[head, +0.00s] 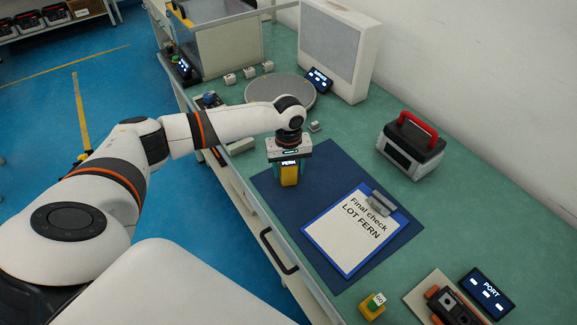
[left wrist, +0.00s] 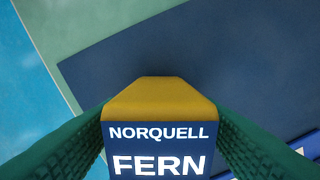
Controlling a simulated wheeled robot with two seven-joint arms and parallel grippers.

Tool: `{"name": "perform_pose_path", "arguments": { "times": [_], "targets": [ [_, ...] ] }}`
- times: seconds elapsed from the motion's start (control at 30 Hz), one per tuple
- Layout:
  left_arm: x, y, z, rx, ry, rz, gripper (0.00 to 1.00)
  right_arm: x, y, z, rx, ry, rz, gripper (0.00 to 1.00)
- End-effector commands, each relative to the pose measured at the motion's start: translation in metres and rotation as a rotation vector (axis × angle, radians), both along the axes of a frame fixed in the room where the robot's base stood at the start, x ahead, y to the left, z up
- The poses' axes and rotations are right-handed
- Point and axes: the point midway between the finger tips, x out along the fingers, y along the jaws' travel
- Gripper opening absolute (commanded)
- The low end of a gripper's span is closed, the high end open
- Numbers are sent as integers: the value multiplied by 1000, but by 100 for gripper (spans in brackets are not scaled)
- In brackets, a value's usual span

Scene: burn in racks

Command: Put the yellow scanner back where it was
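The yellow scanner (head: 289,176) is between the fingers of my left gripper (head: 290,168), over the dark blue mat (head: 275,187). In the left wrist view, the scanner (left wrist: 160,97) has a yellow top and a dark label reading NORQUELL FERN. The green fingers of my left gripper (left wrist: 160,140) close against its two sides. Whether its bottom touches the mat is hard to tell. My right gripper is not in view.
A clipboard (head: 348,237) reading "Final check LOT FERN" lies on the mat. A red-handled case (head: 411,148), a grey round plate (head: 280,90) and a small yellow-green block (head: 372,306) stand on the green bench. A PORT display (head: 487,293) is at lower right.

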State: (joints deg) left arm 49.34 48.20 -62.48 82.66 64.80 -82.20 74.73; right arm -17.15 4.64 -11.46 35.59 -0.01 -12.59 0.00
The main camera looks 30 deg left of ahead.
Motion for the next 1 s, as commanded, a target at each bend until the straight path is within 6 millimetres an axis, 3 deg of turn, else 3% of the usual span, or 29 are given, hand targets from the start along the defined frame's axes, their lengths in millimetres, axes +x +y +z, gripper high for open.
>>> {"name": "perform_pose_path", "arguments": {
  "times": [0.43,0.8,1.0],
  "targets": [
    [0,1,9,1,-1,0,63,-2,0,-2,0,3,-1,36],
    [1,0,83,-1,-4,0,63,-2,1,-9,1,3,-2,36],
    [1,0,113,0,-1,0,63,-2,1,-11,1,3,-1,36]
  ]
}}
